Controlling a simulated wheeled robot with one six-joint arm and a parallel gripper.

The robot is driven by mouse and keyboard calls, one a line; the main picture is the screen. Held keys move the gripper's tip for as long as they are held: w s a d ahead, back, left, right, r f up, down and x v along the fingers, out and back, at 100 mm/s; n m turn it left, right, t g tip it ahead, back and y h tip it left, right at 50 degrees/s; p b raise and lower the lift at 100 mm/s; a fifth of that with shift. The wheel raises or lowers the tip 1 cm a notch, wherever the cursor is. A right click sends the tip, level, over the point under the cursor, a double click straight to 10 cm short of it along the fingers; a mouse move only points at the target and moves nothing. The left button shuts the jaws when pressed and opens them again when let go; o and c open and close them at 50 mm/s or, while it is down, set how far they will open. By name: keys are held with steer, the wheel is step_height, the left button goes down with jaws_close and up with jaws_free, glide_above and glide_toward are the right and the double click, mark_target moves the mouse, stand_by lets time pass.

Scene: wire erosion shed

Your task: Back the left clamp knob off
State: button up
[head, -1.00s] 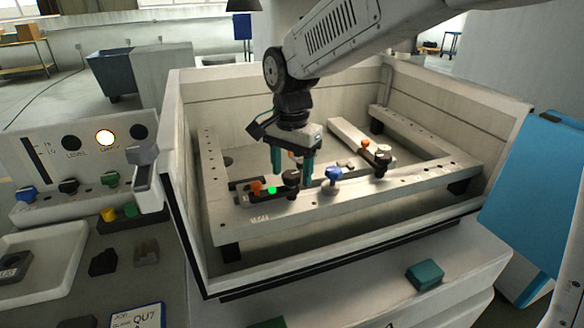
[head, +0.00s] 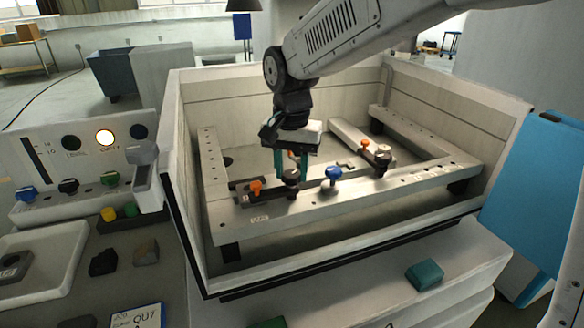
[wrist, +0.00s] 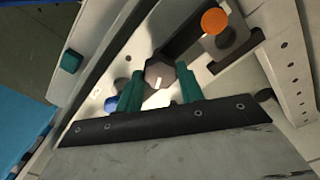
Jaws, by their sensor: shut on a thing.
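The left clamp knob (head: 291,176) is a dark, faceted knob on the front rail of the frame. The fingers also show in the wrist view (wrist: 160,80). An orange knob (head: 255,187) stands just left of it on the clamp. A second dark clamp knob (head: 383,153) stands farther right, beside another orange knob (head: 365,143).
A blue knob (head: 333,173) stands on the rail close to the right of my gripper. The tank walls (head: 460,100) surround the frame. A control panel (head: 80,160) stands left, a teal block (head: 425,274) lies in front, and a blue panel (head: 540,200) stands right.

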steer(key=n, duration=0.4)
steer(key=shift+n, duration=0.3)
steer(key=n, duration=0.4)
steer(key=shift+n, duration=0.3)
steer(key=n, duration=0.4)
steer(key=shift+n, duration=2.2)
steer(key=o, duration=1)
steer(key=shift+r, duration=0.1)
